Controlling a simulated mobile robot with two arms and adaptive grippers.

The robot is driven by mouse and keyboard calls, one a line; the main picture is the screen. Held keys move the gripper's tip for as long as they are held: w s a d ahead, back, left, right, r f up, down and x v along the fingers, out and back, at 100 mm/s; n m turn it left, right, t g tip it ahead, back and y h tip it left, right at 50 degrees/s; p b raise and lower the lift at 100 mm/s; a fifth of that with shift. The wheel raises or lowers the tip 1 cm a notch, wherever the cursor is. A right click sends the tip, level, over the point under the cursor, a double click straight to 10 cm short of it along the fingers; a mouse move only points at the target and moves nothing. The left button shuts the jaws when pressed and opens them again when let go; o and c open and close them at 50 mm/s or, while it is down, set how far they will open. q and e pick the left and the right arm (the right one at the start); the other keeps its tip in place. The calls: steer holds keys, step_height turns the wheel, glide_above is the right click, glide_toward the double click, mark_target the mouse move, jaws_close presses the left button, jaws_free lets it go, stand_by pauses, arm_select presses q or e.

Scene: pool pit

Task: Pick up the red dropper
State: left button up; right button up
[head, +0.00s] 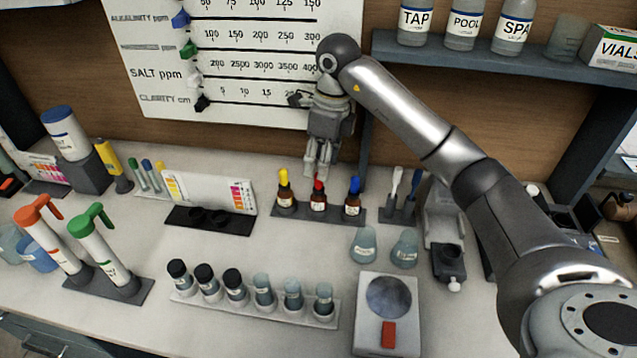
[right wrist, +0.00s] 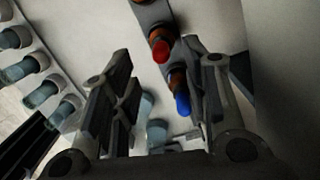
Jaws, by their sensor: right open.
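The red dropper (head: 318,193) is a small brown bottle with a red top. It stands upright in a dark rack (head: 336,214), between a yellow-topped dropper (head: 284,190) and a blue-topped dropper (head: 353,195). My right gripper (head: 318,172) is open and empty, pointing down behind and above the rack, near the red top in the picture. In the right wrist view, the red top (right wrist: 160,51) lies beyond and between the open fingers, and the blue top (right wrist: 183,103) is close to one finger. My left gripper is not in view.
A row of vials in a white rack (head: 253,309) stands in front. Two small beakers (head: 364,244) and a scale (head: 387,313) are to the right. A chart board (head: 235,60) and a bottle shelf (head: 480,58) are behind.

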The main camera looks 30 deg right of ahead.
mark_target(319, 188)
steer(key=shift+w+f+p, duration=0.1)
steer(key=shift+f+p, duration=0.3)
steer(key=shift+f, duration=0.3)
steer(key=f, duration=0.1)
steer(key=f+p, duration=0.1)
steer(key=f, duration=0.1)
steer(key=shift+w+a+f, duration=0.15)
steer(key=shift+a, duration=0.05)
steer(key=shift+w+f, duration=0.1)
steer(key=shift+f, duration=0.3)
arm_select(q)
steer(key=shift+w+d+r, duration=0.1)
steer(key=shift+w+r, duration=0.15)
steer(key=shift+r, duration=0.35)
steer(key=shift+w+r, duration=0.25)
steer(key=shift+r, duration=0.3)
arm_select(e)
steer(key=shift+c, duration=0.2)
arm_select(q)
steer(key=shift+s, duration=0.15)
arm_select(e)
steer(key=c, duration=0.6)
